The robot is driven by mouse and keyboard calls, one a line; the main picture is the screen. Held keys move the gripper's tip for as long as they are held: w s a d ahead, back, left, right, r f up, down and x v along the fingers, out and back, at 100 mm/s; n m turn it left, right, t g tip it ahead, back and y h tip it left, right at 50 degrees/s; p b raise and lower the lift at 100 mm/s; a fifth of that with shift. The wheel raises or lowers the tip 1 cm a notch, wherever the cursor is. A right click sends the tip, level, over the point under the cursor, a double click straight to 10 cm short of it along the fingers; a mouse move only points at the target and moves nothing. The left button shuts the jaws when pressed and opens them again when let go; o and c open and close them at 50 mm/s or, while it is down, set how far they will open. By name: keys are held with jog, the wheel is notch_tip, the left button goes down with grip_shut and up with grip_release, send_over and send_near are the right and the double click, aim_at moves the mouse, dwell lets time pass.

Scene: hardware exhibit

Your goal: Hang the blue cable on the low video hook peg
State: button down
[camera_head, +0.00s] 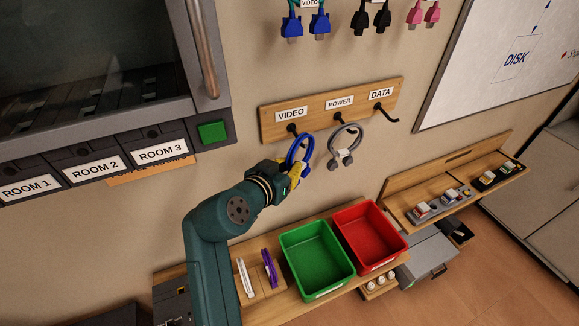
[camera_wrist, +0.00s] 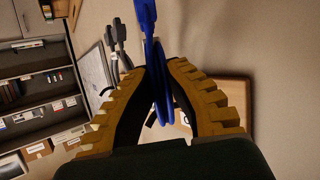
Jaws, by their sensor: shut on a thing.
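The blue cable (camera_head: 302,147) is a loop held upright in front of the low wooden hook board (camera_head: 357,102). My gripper (camera_head: 294,172) has yellow fingers, shut on the lower part of the loop. The wrist view shows the blue cable (camera_wrist: 160,95) pinched between both fingers (camera_wrist: 160,88). The low video hook peg (camera_head: 292,129) is a dark peg under the VIDEO label (camera_head: 291,114). The top of the loop is close to this peg. I cannot tell whether the loop is around the peg or only in front of it.
A grey cable (camera_head: 345,146) hangs from the power peg, just right of the blue loop. The data peg (camera_head: 386,113) is bare. A green bin (camera_head: 318,262) and a red bin (camera_head: 369,235) stand below. More blue cables (camera_head: 305,27) hang above.

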jog(key=c, duration=1.2)
grip_release()
jog(key=shift+o, duration=0.2)
